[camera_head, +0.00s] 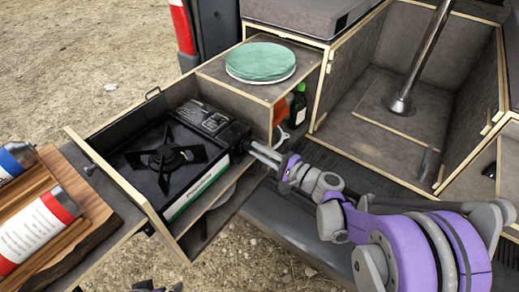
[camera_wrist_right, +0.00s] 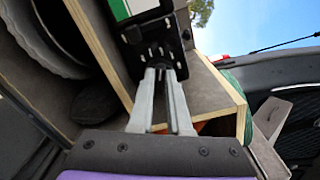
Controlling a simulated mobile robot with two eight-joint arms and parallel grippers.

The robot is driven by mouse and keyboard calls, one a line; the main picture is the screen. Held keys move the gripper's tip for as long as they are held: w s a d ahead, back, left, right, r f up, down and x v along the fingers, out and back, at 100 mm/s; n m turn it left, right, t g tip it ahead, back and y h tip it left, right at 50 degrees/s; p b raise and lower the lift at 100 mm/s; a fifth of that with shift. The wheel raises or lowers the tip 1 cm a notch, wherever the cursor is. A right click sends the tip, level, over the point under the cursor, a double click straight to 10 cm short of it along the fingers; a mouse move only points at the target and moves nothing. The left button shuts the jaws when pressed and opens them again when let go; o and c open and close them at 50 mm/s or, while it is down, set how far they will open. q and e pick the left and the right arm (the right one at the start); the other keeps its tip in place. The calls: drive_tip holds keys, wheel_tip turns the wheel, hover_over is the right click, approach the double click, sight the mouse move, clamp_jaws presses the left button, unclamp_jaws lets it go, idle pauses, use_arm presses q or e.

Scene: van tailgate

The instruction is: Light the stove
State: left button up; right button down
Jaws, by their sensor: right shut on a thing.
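The black camping stove (camera_head: 180,160) sits in a pulled-out wooden drawer, with a single burner (camera_head: 168,157) and a green-and-white front strip (camera_head: 200,188). No flame shows on the burner. My right gripper (camera_head: 252,147) reaches in from the right to the stove's right front end. In the right wrist view its fingers (camera_wrist_right: 160,72) are closed together on the stove's control knob (camera_wrist_right: 158,58), which they mostly hide. The stove's green-and-white edge (camera_wrist_right: 135,8) shows above the fingers. My left gripper is not clearly in view.
A blue-topped can (camera_head: 15,160) and a red-and-white can (camera_head: 38,232) lie on a wooden board (camera_head: 85,205) at the left. Green plates (camera_head: 260,62) sit on a box behind the stove. Bottles (camera_head: 297,105) stand beside it. The drawer walls closely surround the stove.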

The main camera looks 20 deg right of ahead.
drive_tip(key=n, duration=0.5)
drive_tip(key=shift+f+n, duration=0.2)
drive_tip(key=shift+n, duration=0.1)
drive_tip(key=n+p, duration=0.1)
drive_tip(key=n, duration=0.4)
drive_tip(key=shift+f, duration=0.15)
idle(0.3)
drive_tip(key=c, duration=0.9)
unclamp_jaws()
drive_tip(key=shift+o, duration=0.2)
drive_tip(key=v, duration=1)
drive_tip(key=shift+s+d, duration=0.3)
